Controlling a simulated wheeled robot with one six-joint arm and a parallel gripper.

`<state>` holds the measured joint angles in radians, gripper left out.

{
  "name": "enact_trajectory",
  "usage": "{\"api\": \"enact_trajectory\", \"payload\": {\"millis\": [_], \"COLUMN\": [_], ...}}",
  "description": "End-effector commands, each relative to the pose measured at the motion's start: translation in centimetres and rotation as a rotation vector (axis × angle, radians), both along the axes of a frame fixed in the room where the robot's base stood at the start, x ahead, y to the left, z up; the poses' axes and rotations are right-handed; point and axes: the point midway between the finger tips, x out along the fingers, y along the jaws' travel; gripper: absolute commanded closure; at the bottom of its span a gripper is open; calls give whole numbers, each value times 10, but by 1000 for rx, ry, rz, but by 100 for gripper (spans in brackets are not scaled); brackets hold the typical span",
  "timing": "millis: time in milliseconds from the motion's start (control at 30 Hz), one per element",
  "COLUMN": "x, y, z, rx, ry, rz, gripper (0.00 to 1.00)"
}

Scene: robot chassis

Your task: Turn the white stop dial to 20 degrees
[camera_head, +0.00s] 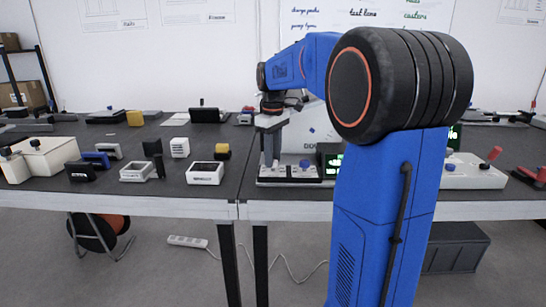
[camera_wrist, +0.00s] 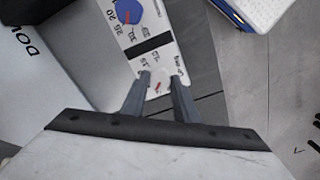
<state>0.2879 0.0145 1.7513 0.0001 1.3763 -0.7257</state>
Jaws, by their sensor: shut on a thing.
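The white stop dial (camera_wrist: 161,84) shows in the wrist view on a white panel (camera_wrist: 165,52), low between my fingertips. It has a small red mark, and printed scale numbers stand beside it. The exact angle is too small to read. My gripper (camera_wrist: 160,80) is shut on the dial, one finger on each side. In the head view my gripper (camera_head: 269,163) points down at the panel (camera_head: 285,181) on the table. The dial is hidden there.
A blue dial (camera_wrist: 153,14) with its own scale sits on the same panel, past a black bar (camera_wrist: 150,47). A green-lit display (camera_head: 332,162) stands right of my gripper. A white box (camera_head: 205,174) and other devices lie to the left.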

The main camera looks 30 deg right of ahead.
Motion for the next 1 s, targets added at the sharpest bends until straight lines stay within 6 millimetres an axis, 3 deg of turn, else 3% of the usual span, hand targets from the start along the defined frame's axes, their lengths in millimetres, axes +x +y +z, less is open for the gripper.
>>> {"api": "enact_trajectory", "payload": {"millis": [1000], "x": [0], "y": [0], "z": [1], "rx": [-1], "ry": [-2], "rz": [-931], "gripper": [95]}}
